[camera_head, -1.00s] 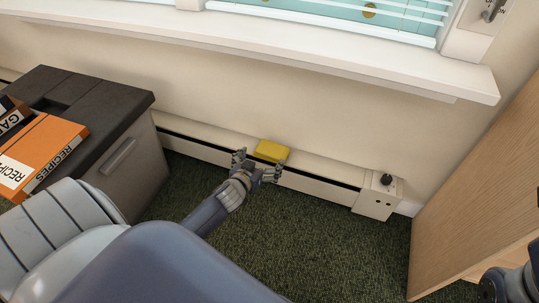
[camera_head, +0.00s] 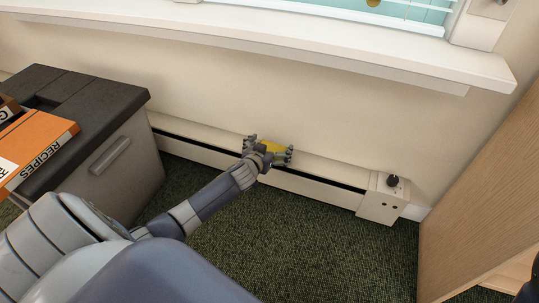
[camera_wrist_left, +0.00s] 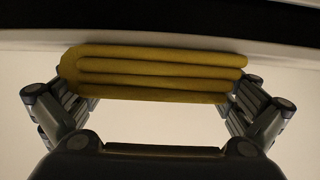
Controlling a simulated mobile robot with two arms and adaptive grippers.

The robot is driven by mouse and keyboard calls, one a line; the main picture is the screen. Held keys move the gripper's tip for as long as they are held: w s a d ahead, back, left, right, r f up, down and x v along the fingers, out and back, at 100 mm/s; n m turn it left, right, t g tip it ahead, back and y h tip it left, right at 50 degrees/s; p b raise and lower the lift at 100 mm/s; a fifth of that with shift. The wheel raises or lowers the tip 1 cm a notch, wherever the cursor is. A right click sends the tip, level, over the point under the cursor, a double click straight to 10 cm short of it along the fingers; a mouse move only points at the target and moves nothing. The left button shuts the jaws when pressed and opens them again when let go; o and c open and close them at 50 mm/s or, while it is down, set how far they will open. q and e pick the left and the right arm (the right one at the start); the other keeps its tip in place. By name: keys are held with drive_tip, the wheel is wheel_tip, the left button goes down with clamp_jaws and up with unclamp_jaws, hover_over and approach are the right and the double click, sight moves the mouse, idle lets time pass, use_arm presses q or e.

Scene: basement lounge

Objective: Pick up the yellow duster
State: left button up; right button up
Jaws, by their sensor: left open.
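The yellow duster (camera_head: 273,146) lies on top of the low white baseboard heater against the wall. It is partly hidden by my left gripper in the head view. In the left wrist view the duster (camera_wrist_left: 155,73) is a folded, ribbed yellow pad lying crosswise between the fingers. My left gripper (camera_head: 268,148) is open, with one finger at each end of the duster; it also shows in the left wrist view (camera_wrist_left: 155,105). I cannot tell whether the fingers touch it. My right gripper is not clearly seen; only a dark part of me shows at the right edge.
The baseboard heater (camera_head: 325,168) runs along the wall and ends in a box with a dark knob (camera_head: 392,181). A grey cabinet (camera_head: 115,165) with an orange recipe binder (camera_head: 35,140) stands left. A wooden panel (camera_head: 475,190) stands right. A window sill (camera_head: 300,48) overhangs above.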

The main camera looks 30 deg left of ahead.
use_arm(q)
drive_tip(key=c, duration=0.8)
drive_tip(key=shift+o, duration=0.2)
drive_tip(key=shift+r, duration=0.1)
